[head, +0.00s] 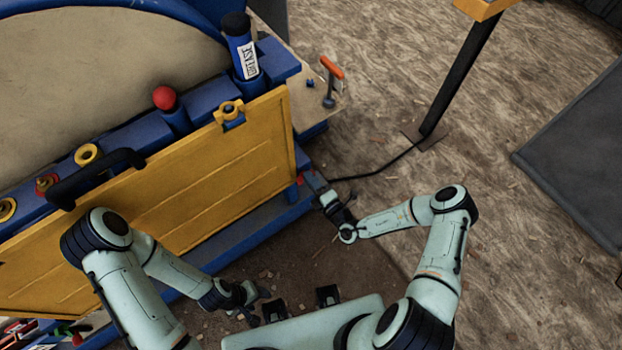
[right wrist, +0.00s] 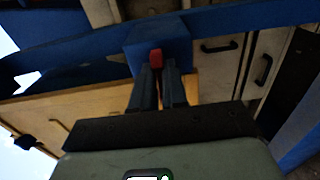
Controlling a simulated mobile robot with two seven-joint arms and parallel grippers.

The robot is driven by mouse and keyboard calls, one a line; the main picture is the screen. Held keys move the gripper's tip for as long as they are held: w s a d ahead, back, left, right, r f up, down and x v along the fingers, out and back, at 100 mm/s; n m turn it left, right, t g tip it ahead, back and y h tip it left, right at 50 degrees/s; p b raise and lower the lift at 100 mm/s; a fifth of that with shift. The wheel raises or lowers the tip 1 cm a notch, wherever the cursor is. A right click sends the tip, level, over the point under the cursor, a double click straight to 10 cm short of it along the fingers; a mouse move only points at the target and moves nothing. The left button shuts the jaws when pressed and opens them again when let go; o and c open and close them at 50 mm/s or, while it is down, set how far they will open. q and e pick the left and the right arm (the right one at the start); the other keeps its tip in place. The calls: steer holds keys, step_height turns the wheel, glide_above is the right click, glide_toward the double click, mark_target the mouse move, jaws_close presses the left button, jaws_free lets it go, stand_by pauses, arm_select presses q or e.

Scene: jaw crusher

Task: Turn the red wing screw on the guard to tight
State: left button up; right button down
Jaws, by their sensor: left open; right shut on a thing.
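The guard (head: 215,175) is a large yellow panel on the front of the blue machine. The red wing screw (right wrist: 155,57) sits on a blue block in the right wrist view; a small bit of red (head: 299,180) shows at the guard's right edge in the head view. My right gripper (right wrist: 157,72) is shut on the red wing screw, with the red tip showing between its fingers. In the head view my right gripper (head: 308,180) reaches the guard's right end. My left gripper (head: 262,294) is open and empty, low in front of the guard, apart from it.
An orange-handled tool (head: 330,80) is on the ledge behind. A black post (head: 460,75) stands on the floor at right; open floor lies around it.

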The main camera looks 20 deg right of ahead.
steer(key=c, duration=1.2)
jaws_free()
steer(key=shift+o, duration=0.2)
steer(key=b+v, duration=0.1)
steer(key=v, duration=1.2)
steer(key=shift+s, duration=0.25)
